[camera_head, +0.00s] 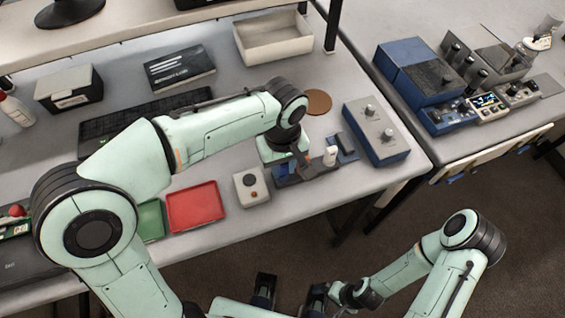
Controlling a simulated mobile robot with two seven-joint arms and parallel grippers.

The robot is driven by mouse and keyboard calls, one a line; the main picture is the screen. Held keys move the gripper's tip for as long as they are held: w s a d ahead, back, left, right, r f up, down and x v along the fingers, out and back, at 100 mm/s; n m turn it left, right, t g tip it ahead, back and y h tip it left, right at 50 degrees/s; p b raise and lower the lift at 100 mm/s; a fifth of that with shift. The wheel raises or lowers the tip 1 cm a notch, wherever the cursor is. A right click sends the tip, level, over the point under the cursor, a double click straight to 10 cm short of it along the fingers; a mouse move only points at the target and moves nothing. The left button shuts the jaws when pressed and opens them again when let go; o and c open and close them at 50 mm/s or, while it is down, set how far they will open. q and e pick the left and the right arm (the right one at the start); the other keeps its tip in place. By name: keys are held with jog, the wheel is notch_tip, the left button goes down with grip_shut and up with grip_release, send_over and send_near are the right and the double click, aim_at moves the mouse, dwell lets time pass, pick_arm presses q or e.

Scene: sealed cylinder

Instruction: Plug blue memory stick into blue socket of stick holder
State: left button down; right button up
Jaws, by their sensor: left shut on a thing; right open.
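The stick holder (318,172) looks like a low dark-blue block near the front edge of the table. A small white cylinder-like piece (330,156) stands on or beside it. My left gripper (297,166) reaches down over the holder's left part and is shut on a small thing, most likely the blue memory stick. The fingers and wrist largely hide that thing and the blue socket. I cannot tell whether the stick touches the socket. My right gripper (290,296) is open and empty, low in front of the table at the bottom of the view.
A brown coaster (319,102) lies behind. A keyboard (110,132) is partly hidden by my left arm.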

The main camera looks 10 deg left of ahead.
pick_arm(q)
jog(key=shift+f+b, duration=0.45)
jog(key=shift+f, duration=0.25)
jog(key=c, duration=0.8)
grip_release()
jog(key=shift+r, duration=0.15)
notch_tip(320, 180, up, 13)
jog(key=p, duration=0.3)
jog(key=shift+r, duration=0.1)
